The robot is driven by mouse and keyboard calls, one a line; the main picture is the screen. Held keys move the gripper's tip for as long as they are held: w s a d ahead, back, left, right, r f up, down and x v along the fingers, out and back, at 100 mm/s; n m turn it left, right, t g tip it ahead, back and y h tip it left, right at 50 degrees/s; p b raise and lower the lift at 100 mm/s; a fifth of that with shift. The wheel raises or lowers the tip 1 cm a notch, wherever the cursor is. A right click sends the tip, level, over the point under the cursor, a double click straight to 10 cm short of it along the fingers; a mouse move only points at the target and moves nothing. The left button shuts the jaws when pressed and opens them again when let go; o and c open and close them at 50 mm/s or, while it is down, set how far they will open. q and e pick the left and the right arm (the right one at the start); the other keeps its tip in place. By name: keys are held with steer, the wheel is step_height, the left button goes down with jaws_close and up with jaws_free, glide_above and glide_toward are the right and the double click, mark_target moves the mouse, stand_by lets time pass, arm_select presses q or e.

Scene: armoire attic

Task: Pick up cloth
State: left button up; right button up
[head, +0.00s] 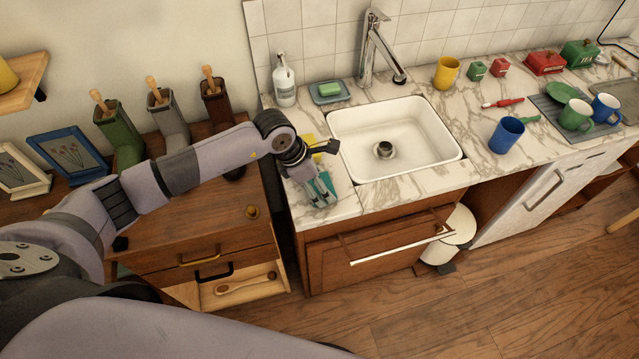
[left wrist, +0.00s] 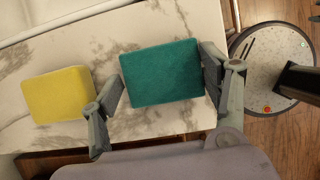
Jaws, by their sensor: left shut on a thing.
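My left gripper (head: 322,190) reaches over the left end of the marble counter, in front of the sink's left side. It is shut on a teal cloth (left wrist: 162,73), a flat folded-looking rectangle. In the head view the fingers partly hide the teal cloth. I cannot tell whether it rests on the counter or is just above it. A yellow block like a sponge (left wrist: 58,95) lies on the counter beside it, apart from the fingers. My right gripper is not in view.
The white sink (head: 400,115) and tall faucet (head: 368,50) are close to the gripper. A soap bottle (head: 285,80) and green soap on a dish (head: 328,98) stand behind. A blue cup (head: 507,135) stands right of the sink. An open drawer (head: 240,290) juts out below left.

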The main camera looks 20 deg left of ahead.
arm_select(q)
step_height(320, 180, up, 20)
steer(key=b, duration=0.4)
steer(key=shift+b, duration=0.3)
steer(key=o, duration=0.5)
steer(key=c, duration=0.5)
